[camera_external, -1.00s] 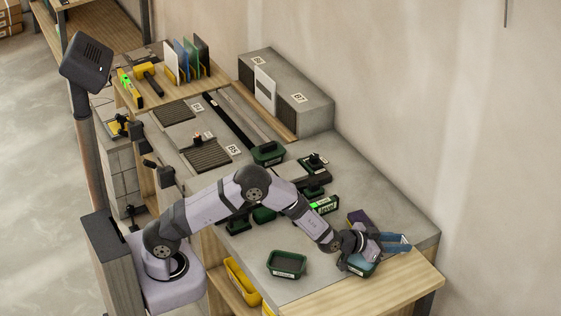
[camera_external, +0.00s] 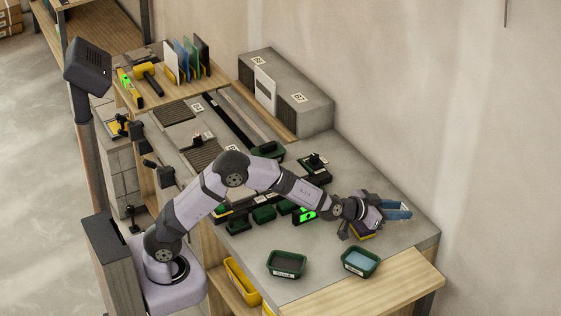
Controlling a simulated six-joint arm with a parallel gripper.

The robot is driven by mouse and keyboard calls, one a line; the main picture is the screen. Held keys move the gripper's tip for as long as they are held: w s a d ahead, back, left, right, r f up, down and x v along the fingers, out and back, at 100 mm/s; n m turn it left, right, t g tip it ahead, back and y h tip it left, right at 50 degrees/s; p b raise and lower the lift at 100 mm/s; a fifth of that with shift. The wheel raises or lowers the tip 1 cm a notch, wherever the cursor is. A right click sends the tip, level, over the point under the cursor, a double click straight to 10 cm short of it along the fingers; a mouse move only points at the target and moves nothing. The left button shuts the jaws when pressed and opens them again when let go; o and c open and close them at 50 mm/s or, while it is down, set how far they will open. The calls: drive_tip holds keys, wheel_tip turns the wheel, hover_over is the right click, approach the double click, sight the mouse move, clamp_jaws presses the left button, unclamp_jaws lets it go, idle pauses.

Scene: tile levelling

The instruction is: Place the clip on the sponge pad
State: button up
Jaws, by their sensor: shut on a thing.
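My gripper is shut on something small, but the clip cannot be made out. It is hidden at the fingers. I cannot tell whether the held thing touches the pad or is above it. A blue piece (camera_external: 398,211) shows at the right side of my gripper.
A green tray with a light blue inside (camera_external: 360,262) and a green tray with a dark inside (camera_external: 286,264) stand in front. A device with a lit green face (camera_external: 304,215) and several dark green holders (camera_external: 264,214) are to the left. Bare worktop lies between.

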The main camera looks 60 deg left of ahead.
drive_tip(key=a+r+n+y, duration=0.1)
drive_tip(key=a+r, duration=0.4)
drive_tip(key=a, duration=0.2)
drive_tip(key=b, duration=0.1)
hover_over(358, 222)
wheel_tip(358, 222, down, 3)
drive_tip(key=shift+f+p, duration=0.6)
drive_tip(key=shift+f, duration=4.3)
drive_tip(key=shift+f+b, duration=0.25)
drive_tip(key=shift+b, duration=0.05)
drive_tip(key=o, duration=1)
drive_tip(key=shift+r, duration=0.1)
